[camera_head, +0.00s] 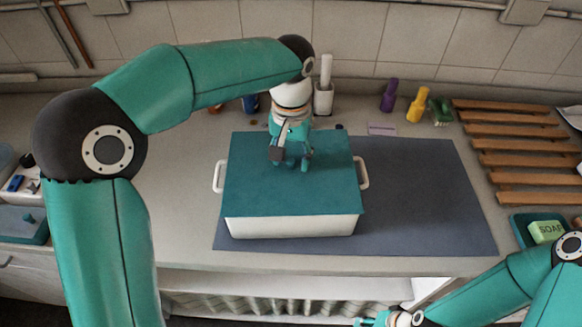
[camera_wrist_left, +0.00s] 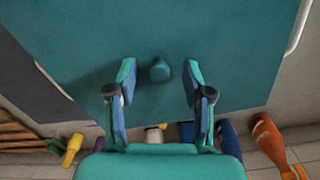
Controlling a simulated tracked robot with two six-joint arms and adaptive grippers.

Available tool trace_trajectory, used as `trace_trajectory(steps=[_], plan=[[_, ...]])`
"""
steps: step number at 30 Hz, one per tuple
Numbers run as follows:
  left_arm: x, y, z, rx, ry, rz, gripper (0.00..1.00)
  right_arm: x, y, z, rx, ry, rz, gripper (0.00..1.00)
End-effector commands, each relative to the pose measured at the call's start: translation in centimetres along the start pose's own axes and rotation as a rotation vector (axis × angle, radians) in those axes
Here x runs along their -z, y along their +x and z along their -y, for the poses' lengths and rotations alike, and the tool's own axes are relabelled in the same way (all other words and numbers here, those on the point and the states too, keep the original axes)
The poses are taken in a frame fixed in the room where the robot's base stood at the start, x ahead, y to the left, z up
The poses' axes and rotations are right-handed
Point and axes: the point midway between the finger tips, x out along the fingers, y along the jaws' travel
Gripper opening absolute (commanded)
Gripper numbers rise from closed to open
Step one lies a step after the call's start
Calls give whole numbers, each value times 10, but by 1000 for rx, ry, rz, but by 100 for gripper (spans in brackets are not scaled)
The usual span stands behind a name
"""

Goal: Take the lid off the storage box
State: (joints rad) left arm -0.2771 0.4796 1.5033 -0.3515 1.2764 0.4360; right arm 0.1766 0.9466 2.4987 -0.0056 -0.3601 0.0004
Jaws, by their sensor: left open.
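The storage box (camera_head: 292,226) is white with pale side handles and stands on a dark mat. Its flat teal lid (camera_head: 260,195) covers the top; the lid also fills most of the left wrist view (camera_wrist_left: 220,35). A small teal knob (camera_wrist_left: 160,70) stands on the lid; in the head view my left gripper hides it. My left gripper (camera_head: 292,163) points down over the lid. In the wrist view its open fingers (camera_wrist_left: 160,78) are on either side of the knob, with gaps visible. My right gripper (camera_head: 372,319) shows only partly at the bottom edge, below the counter front.
The dark mat (camera_head: 430,200) is clear to the right of the box. A wooden slatted rack (camera_head: 520,150) and a soap (camera_head: 546,231) in a tray are at the right. Purple (camera_head: 388,96) and yellow (camera_head: 418,105) bottles and a white holder (camera_head: 323,98) stand at the back.

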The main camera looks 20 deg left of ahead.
Motion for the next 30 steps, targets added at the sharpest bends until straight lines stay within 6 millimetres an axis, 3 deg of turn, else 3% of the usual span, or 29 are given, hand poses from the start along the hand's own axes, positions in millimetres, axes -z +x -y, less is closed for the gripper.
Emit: trace_trajectory(steps=[1, 10, 23, 30], plan=[[0, 0, 0, 0, 0, 0, 49, 0, 0, 0, 0, 0, 0, 40], [0, 0, 0, 0, 0, 0, 0, 0, 0, 0, 0, 0, 0, 40], [1, -6, 0, -1, 0, -3, 0, 0, 0, 0, 0, 0, 0, 40], [1, -31, 0, -1, -1, -5, 0, 0, 0, 0, 0, 0, 0, 40]])
